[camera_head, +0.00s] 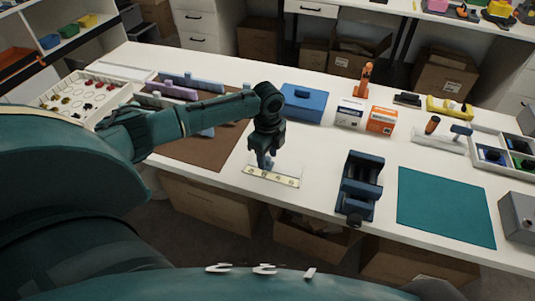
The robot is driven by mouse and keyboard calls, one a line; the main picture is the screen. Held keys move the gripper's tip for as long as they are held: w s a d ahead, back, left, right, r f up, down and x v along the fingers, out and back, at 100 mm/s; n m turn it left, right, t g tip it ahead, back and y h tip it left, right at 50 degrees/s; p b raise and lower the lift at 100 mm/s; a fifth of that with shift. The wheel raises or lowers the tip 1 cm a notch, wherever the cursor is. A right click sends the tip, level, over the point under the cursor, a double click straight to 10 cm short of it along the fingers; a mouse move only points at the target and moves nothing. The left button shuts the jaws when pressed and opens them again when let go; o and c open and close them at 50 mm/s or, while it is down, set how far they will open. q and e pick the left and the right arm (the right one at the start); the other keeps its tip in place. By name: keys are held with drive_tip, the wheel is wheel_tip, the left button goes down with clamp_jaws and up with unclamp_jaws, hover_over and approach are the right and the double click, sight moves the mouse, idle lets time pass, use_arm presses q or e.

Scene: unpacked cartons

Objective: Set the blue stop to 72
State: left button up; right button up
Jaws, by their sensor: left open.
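A pale ruler-like scale strip (280,177) with small marks lies on the white table near its front edge. The numbers on it are too small to read. The blue stop (268,162) shows as a small blue piece near the strip's left part, mostly hidden under my left gripper. My left gripper (263,155) points down over it and is open, with its fingers around or just above the stop; I cannot tell whether they touch it. My right gripper is not in view.
A dark blue vise (361,186) stands right of the strip, and a teal mat (445,207) lies further right. A blue box (303,102), a white carton (349,113) and an orange carton (382,119) stand behind. A brown mat (205,150) lies left. Table around the strip is clear.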

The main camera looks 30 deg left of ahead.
use_arm(q)
drive_tip(key=shift+c, duration=0.2)
clamp_jaws()
idle(0.3)
drive_tip(key=d, duration=0.2)
drive_tip(key=w+d+p, duration=0.1)
drive_tip(key=d, duration=0.1)
drive_tip(key=shift+o, duration=0.2)
unclamp_jaws()
